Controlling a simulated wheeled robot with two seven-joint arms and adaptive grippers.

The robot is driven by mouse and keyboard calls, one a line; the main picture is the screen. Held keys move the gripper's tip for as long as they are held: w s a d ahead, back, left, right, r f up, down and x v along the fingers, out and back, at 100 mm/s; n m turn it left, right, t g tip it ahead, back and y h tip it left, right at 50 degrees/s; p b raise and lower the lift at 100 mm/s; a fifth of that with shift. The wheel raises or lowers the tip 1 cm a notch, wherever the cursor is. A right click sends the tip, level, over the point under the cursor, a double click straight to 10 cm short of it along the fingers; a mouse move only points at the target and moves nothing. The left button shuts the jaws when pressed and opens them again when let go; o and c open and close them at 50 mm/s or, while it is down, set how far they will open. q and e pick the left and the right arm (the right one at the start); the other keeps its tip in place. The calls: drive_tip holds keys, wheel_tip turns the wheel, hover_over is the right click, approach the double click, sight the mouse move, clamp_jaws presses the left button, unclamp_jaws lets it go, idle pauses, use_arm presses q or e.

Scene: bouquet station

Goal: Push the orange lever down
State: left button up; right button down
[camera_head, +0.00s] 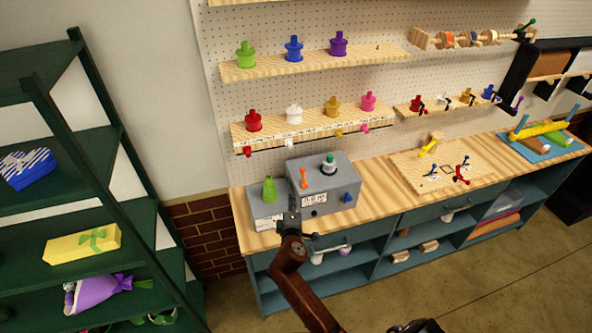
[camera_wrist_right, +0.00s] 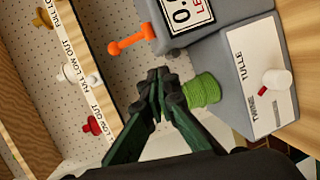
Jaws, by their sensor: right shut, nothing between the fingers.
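The orange lever (camera_head: 303,178) stands upright on the left front part of a grey box (camera_head: 340,178) on the bench. In the right wrist view the orange lever (camera_wrist_right: 130,41) shows its round knob and its stem, beside a white display panel. My right gripper (camera_head: 293,197) is in front of the grey boxes, near the lever. In the wrist view its dark fingers (camera_wrist_right: 163,76) are closed together and empty. A clear gap shows between the fingertips and the lever knob. My left gripper is not in view.
A smaller grey box (camera_head: 266,208) carries a green spool (camera_head: 268,189); this spool (camera_wrist_right: 202,90) is close to the fingers in the wrist view. The larger box has a green-topped knob (camera_head: 328,164) and a blue knob (camera_head: 346,197). Shelves with coloured spools hang behind.

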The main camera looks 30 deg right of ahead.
drive_tip(key=shift+n+t+h, duration=0.3)
drive_tip(key=shift+n+t, duration=0.3)
drive_tip(key=r, duration=0.1)
drive_tip(key=w+a+r, duration=0.1)
drive_tip(key=r, duration=0.3)
drive_tip(key=shift+w+a+r, duration=0.1)
drive_tip(key=shift+w+a, duration=0.1)
drive_tip(key=shift+w, duration=0.2)
drive_tip(key=shift+w, duration=0.15)
drive_tip(key=w+d+p, duration=0.1)
drive_tip(key=w+d, duration=0.1)
drive_tip(key=w+d+p, duration=0.1)
drive_tip(key=w+d, duration=0.1)
drive_tip(key=w+d+p, duration=0.1)
drive_tip(key=w+d, duration=0.1)
drive_tip(key=d, duration=0.1)
drive_tip(key=shift+f, duration=0.3)
drive_tip(key=shift+s+d, duration=0.3)
drive_tip(key=shift+s, duration=0.05)
drive_tip(key=shift+f, duration=0.1)
